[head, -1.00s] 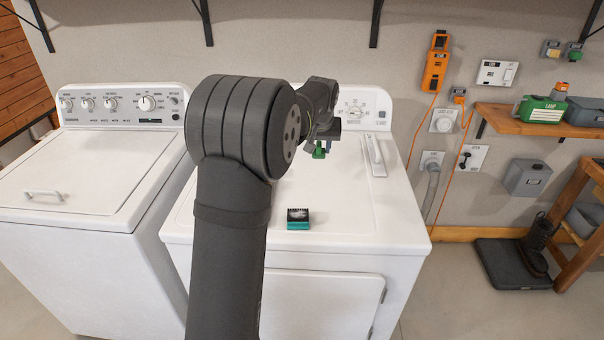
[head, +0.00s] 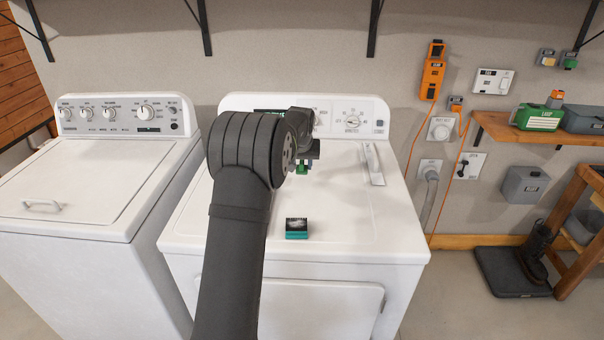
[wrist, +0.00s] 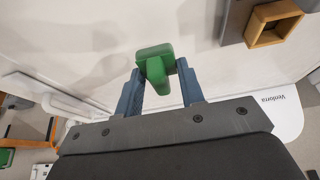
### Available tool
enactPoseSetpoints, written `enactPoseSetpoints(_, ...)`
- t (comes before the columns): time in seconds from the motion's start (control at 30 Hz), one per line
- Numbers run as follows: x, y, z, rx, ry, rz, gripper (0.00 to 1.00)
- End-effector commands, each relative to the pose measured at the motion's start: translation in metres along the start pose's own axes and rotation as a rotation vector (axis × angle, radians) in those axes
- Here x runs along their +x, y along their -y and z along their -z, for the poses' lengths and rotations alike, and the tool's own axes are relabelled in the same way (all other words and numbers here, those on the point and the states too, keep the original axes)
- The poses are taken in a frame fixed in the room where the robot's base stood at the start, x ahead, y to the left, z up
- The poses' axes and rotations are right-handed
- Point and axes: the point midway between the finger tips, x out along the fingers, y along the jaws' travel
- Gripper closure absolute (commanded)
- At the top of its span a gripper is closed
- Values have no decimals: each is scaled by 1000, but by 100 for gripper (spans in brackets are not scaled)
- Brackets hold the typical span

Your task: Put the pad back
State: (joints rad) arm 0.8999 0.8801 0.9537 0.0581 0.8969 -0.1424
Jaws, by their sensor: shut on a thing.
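My gripper (head: 303,166) is over the top of the right-hand white machine, toward its back. In the wrist view its two blue fingers (wrist: 159,88) are shut on a green T-shaped piece (wrist: 155,62). The green piece also shows below the gripper in the head view (head: 301,170). A small block with a black patterned top and teal sides (head: 297,228) lies on the machine top near its front edge, apart from my gripper. I cannot tell which of these two is the pad. My arm hides part of the machine top and control panel.
A long white piece (head: 373,164) lies on the machine top (head: 345,215), right of my gripper. The control panel (head: 352,116) rises behind. Another white machine (head: 90,180) stands left. A wooden shelf (head: 535,128) is on the right wall. The machine top's right front is clear.

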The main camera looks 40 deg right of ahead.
Motion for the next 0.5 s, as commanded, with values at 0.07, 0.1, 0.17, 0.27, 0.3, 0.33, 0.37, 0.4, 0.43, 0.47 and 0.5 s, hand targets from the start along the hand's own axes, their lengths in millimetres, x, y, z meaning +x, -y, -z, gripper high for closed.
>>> enactPoseSetpoints(0.07,9,0,-5,1,4,0,83)
enactPoseSetpoints(0.1,14,0,-7,1,3,0,83)
enactPoseSetpoints(0.17,23,0,-11,1,4,0,83)
enactPoseSetpoints(0.27,33,0,-16,1,2,0,83)
enactPoseSetpoints(0.3,34,0,-16,1,2,0,83)
enactPoseSetpoints(0.33,34,0,-16,1,1,0,83)
enactPoseSetpoints(0.37,34,0,-16,1,1,0,83)
enactPoseSetpoints(0.4,34,0,-16,1,1,0,83)
enactPoseSetpoints(0.43,34,0,-16,1,1,0,83)
enactPoseSetpoints(0.47,34,0,-16,1,1,0,83)
enactPoseSetpoints(0.5,34,0,-16,1,1,0,83)
